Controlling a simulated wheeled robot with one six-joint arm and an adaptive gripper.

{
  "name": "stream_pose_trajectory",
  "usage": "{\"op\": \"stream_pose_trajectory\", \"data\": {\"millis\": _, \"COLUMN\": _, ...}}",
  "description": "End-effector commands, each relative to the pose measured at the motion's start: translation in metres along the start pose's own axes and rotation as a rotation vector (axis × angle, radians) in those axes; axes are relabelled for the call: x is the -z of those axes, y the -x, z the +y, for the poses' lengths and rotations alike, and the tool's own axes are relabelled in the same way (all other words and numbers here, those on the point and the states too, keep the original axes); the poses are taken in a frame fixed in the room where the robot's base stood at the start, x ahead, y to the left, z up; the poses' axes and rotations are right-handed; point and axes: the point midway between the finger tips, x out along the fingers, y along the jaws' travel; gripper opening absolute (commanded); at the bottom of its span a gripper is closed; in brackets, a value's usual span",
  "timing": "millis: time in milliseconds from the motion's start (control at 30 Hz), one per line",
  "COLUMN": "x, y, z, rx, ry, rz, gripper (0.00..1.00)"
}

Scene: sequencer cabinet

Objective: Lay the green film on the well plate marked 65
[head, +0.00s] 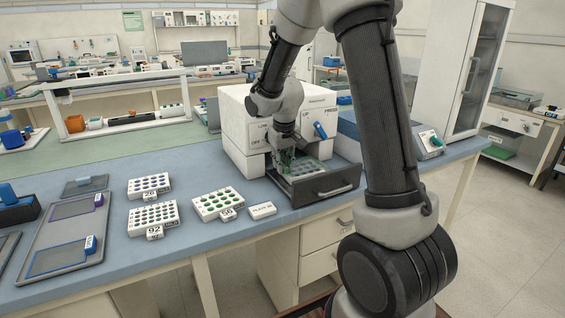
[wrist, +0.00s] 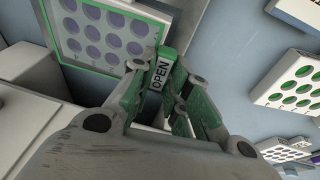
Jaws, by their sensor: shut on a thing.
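My gripper (head: 284,160) is low at the open drawer (head: 322,190) of a white press. In the wrist view my gripper (wrist: 158,88) is shut on the green tab of the clear, green-edged film (wrist: 112,40). The tab reads OPEN. The film lies over or just above a plate of purplish wells; I cannot tell whether it touches. In the head view a white well plate (head: 309,167) shows in the drawer, partly hidden by my gripper. Its number is not visible, so I cannot confirm it is 65.
Several white well plates stand on the blue bench left of the drawer, among them one marked 92 (head: 154,216) and a green-welled one (head: 217,203). A small card (head: 262,209) lies near them. A grey tray (head: 68,228) holds blue-edged and purple-edged films. The press has a blue lever (head: 320,130).

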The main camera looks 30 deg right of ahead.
Motion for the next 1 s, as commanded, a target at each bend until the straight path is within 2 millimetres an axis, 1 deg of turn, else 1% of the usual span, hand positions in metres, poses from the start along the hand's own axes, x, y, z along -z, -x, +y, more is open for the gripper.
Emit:
{"op": "stream_pose_trajectory", "data": {"millis": 533, "x": -0.0025, "y": -0.0084, "z": -0.0007, "rx": 0.000, "ry": 0.000, "rz": -0.002, "gripper": 0.06}}
{"op": "stream_pose_trajectory", "data": {"millis": 733, "x": -0.0022, "y": -0.0081, "z": -0.0007, "rx": 0.000, "ry": 0.000, "rz": -0.001, "gripper": 0.06}}
{"op": "stream_pose_trajectory", "data": {"millis": 767, "x": -0.0022, "y": -0.0081, "z": -0.0007, "rx": 0.000, "ry": 0.000, "rz": -0.001, "gripper": 0.21}}
{"op": "stream_pose_trajectory", "data": {"millis": 800, "x": -0.0022, "y": -0.0081, "z": -0.0007, "rx": 0.000, "ry": 0.000, "rz": -0.001, "gripper": 0.28}}
{"op": "stream_pose_trajectory", "data": {"millis": 867, "x": -0.0022, "y": -0.0081, "z": -0.0007, "rx": 0.000, "ry": 0.000, "rz": -0.001, "gripper": 0.39}}
{"op": "stream_pose_trajectory", "data": {"millis": 900, "x": -0.0022, "y": -0.0081, "z": -0.0007, "rx": 0.000, "ry": 0.000, "rz": -0.001, "gripper": 0.42}}
{"op": "stream_pose_trajectory", "data": {"millis": 1000, "x": -0.0022, "y": -0.0081, "z": -0.0007, "rx": 0.000, "ry": 0.000, "rz": -0.001, "gripper": 0.42}}
